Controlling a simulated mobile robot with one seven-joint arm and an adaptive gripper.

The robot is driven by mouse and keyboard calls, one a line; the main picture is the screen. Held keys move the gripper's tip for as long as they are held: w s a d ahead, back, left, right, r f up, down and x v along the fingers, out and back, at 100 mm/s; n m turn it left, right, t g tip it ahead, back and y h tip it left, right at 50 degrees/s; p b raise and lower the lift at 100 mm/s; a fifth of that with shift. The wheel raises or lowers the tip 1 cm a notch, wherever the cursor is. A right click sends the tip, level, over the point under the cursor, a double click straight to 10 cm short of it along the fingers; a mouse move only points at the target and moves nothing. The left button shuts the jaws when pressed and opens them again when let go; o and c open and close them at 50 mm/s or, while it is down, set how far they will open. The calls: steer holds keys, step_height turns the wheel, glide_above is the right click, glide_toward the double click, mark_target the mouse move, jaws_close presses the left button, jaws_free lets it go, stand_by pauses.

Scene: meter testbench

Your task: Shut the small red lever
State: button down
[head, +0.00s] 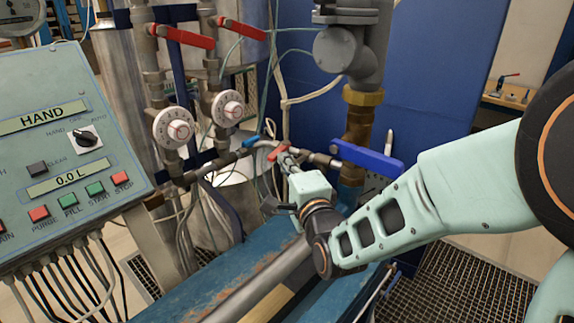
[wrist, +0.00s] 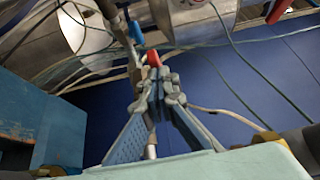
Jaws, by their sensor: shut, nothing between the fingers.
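The small red lever (head: 276,153) is on the pipework in the middle of the head view, just beyond my fingertips. In the wrist view the small red lever (wrist: 153,58) shows as a red end at the tips of my fingers. My gripper (head: 287,160) reaches in from the right and is shut, with nothing held. In the wrist view my gripper (wrist: 158,85) has its fingertips together, close to the red lever. I cannot tell whether they touch it. The fingers hide part of the valve below the lever.
A small blue lever (head: 251,141) sits just left of the red one. A large blue lever (head: 367,157) is to the right. Two long red levers (head: 181,36) (head: 241,29) are above the dials. A control panel (head: 70,150) stands at left. Thin cables hang behind.

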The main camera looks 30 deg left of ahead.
steer(key=a+b, duration=0.1)
steer(key=b, duration=0.2)
steer(key=shift+s+a+f+b, duration=0.1)
steer(key=shift+s+a+b, duration=0.25)
steer(key=shift+a, duration=0.05)
stand_by(0.4)
